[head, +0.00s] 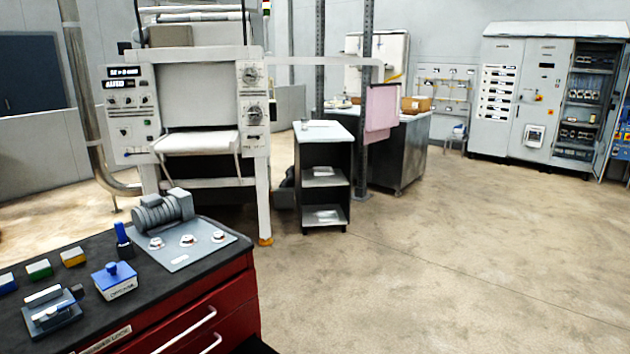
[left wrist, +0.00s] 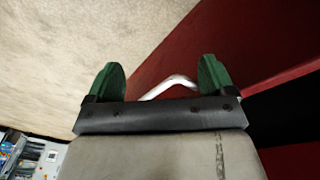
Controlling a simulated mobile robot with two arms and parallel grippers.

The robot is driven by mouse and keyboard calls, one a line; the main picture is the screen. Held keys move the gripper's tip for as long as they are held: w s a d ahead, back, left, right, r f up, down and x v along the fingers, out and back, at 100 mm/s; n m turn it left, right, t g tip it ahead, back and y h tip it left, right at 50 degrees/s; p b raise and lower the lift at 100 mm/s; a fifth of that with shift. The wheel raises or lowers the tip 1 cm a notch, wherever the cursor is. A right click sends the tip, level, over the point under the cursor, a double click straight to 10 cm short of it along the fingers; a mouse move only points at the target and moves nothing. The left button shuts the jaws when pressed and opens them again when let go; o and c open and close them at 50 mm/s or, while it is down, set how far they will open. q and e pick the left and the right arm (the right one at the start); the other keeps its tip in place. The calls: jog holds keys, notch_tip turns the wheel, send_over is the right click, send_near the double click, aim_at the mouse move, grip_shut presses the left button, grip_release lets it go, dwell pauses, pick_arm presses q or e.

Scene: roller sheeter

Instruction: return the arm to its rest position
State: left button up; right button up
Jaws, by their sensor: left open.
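My left gripper (left wrist: 158,82) shows in the left wrist view with its two green fingers apart and nothing between them. Beyond the fingers are a red drawer front (left wrist: 170,45) and a pale bar handle (left wrist: 170,84); I cannot tell how far the fingers are from the handle. Neither of my grippers shows in the head view. The red tool cabinet (head: 222,300) stands at the lower left there, with a black top.
On the cabinet top are a motor on a grey plate (head: 185,258), a blue-and-white box (head: 115,285) and a small grey fixture (head: 50,312). The roller sheeter (head: 200,90) and a shelf cart (head: 323,180) stand behind. The floor (head: 450,270) at the right is clear.

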pick_arm(q)
jog(key=s+a+f+m+b, duration=0.1)
jog(key=s+f, duration=0.4)
jog(key=s, duration=0.5)
jog(key=s+a+f+m+b, duration=0.1)
jog(key=s+f, duration=0.5)
jog(key=s, duration=0.4)
jog(key=s+a+f+m+b, duration=0.1)
jog(key=s+a+f, duration=0.1)
jog(key=s+f, duration=0.4)
jog(key=s, duration=0.4)
jog(key=shift+s+g+y, duration=0.15)
jog(key=shift+g+y, duration=0.15)
jog(key=shift+y, duration=0.1)
